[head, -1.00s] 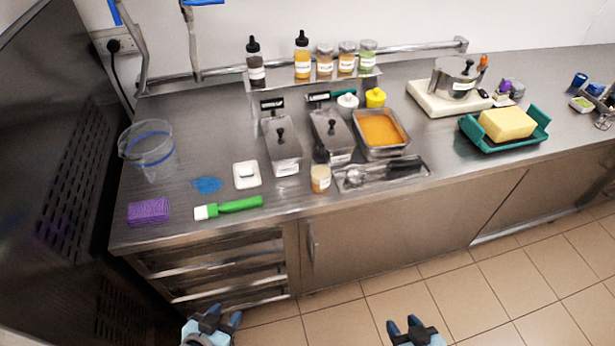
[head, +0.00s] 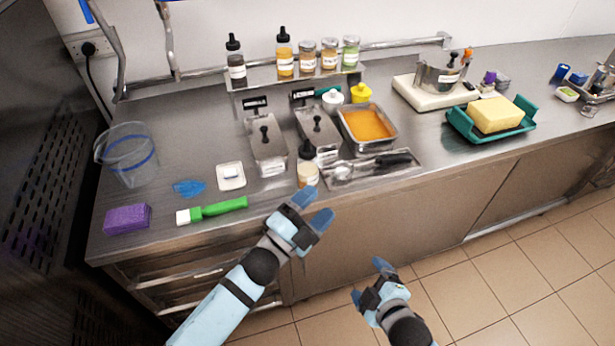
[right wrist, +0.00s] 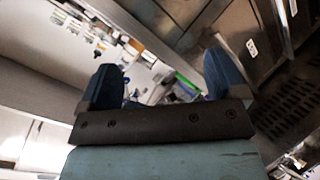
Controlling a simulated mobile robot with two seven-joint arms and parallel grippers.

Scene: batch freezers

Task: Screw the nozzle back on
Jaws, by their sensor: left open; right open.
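A small beige bottle (head: 308,175) with a dark top (head: 306,150) stands near the counter's front edge. I cannot tell whether this top is the nozzle, or whether it is seated. Two taller bottles, one dark (head: 236,67) and one amber (head: 285,65), stand on the back shelf with black pointed tops. My left gripper (head: 313,208) is open and empty, just in front of the counter edge, below and near the beige bottle. My right gripper (head: 368,280) is open and empty, lower and further right, in front of the cabinet; its spread fingers show in the right wrist view (right wrist: 162,82).
Behind the beige bottle are lidded steel containers (head: 268,152) and an orange-filled pan (head: 367,124). A utensil tray (head: 400,169) lies to its right. A green-handled brush (head: 215,209), white dish (head: 230,176), purple sponge (head: 127,219) and clear pitcher (head: 128,165) are left.

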